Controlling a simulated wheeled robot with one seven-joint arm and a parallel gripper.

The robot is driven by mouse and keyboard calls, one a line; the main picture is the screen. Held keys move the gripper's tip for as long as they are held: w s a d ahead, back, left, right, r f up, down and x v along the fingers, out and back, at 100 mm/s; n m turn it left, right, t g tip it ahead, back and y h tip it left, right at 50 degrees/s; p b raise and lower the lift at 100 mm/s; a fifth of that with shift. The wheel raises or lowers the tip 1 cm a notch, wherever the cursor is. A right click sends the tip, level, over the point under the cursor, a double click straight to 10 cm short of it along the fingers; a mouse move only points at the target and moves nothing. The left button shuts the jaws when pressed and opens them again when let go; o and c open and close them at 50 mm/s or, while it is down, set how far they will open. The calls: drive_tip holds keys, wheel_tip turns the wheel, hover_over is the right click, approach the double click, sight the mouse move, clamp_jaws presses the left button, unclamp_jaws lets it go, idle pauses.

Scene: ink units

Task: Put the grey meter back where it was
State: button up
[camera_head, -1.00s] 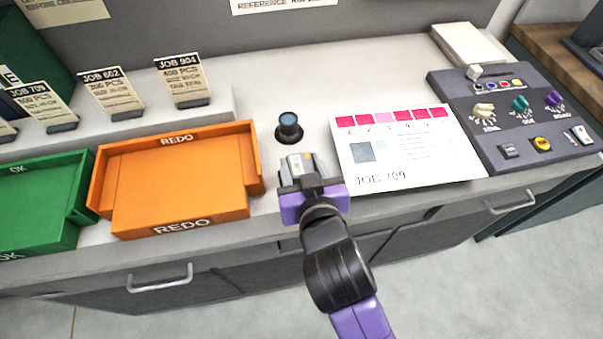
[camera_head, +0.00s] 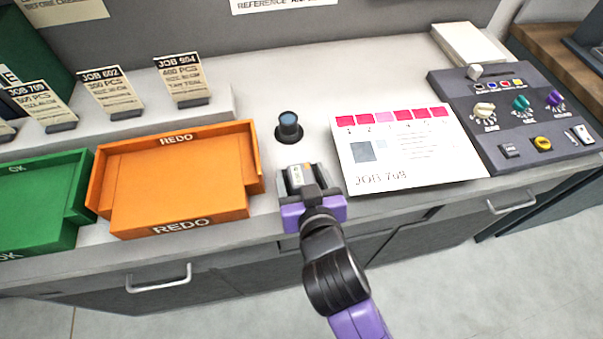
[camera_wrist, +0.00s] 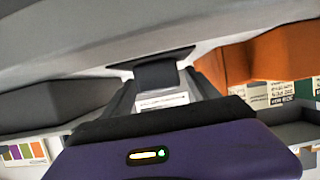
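The grey meter (camera_head: 297,176), a small block with an orange mark on its face, is at the counter's front, left of the printed sheet. In the wrist view its pale label and dark end (camera_wrist: 156,76) show between the fingers, against a flat dark patch (camera_wrist: 118,66). My gripper (camera_head: 303,177) is around the meter, with one finger on each side. The fingers look spread a little wider than the meter, so they seem open. The meter's lower part is hidden by my gripper in the head view.
A dark cylinder (camera_head: 289,124) on a round base stands just behind the meter. An orange REDO tray (camera_head: 180,228) is close on the left, with a green tray (camera_head: 35,215) beyond. A printed JOB sheet (camera_head: 410,150) and a control panel (camera_head: 525,115) are on the right.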

drive_tip(key=shift+r, duration=0.2)
drive_tip(key=v, duration=1.2)
drive_tip(key=shift+b, duration=0.45)
drive_tip(key=s+d+f, duration=0.6)
drive_tip(key=s+d, duration=0.3)
drive_tip(key=d, duration=0.2)
drive_tip(key=s+d+r+m+t+h, duration=0.1)
drive_tip(key=s+d+r+m+h, duration=0.2)
drive_tip(key=s+d, duration=0.5)
drive_tip(key=s+r, duration=0.1)
drive_tip(key=s, duration=0.2)
drive_tip(key=shift+s+d+t+h, duration=0.2)
drive_tip(key=shift+s+t+h, duration=0.2)
drive_tip(key=shift+a, duration=0.1)
